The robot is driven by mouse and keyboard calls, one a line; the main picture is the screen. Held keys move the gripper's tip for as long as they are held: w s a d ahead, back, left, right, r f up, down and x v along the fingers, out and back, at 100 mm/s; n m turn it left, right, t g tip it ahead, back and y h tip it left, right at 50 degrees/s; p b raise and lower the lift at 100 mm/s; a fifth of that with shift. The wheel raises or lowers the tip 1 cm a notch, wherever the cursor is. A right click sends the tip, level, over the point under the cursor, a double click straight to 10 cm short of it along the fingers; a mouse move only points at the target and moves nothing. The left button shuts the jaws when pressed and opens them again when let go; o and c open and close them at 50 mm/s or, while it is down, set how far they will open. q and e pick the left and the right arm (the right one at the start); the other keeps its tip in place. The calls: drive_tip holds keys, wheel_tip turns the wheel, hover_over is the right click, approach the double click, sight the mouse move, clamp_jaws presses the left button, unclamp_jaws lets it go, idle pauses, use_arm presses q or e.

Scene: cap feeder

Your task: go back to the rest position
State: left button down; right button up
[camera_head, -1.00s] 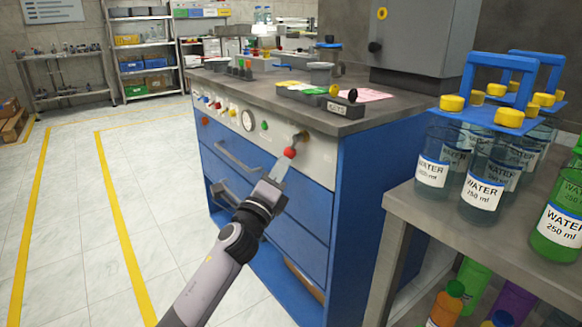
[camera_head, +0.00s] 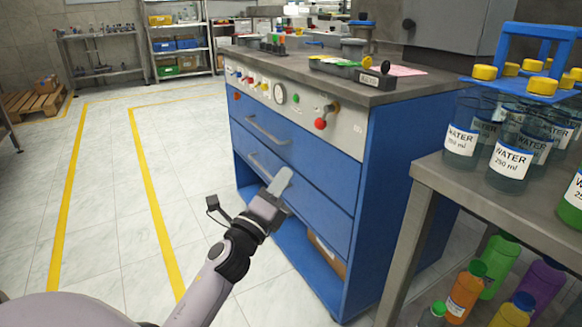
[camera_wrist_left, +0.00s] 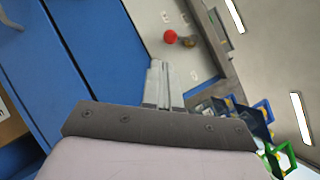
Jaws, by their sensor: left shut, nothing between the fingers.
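My left gripper (camera_head: 279,183) is shut and empty in the head view, in front of the blue drawers of the workbench (camera_head: 290,140). Its closed fingers also show in the left wrist view (camera_wrist_left: 157,82), pointing towards the bench's pale control panel. The red-knobbed lever (camera_head: 320,123) on that panel is above and to the right of the gripper, apart from it. The red knob also shows in the left wrist view (camera_wrist_left: 170,36). My right gripper is in neither view.
A grey table (camera_head: 425,172) at the right carries several water beakers (camera_head: 511,160) with yellow-capped blue holders. Coloured bottles (camera_head: 467,290) stand below it. Shelves (camera_head: 178,45) and a pallet (camera_head: 35,103) are at the back left. The tiled floor at the left is clear.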

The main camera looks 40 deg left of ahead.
use_arm(q)
drive_tip(key=shift+s+f, duration=0.25)
drive_tip(key=shift+s, duration=0.35)
drive_tip(key=shift+d, duration=0.15)
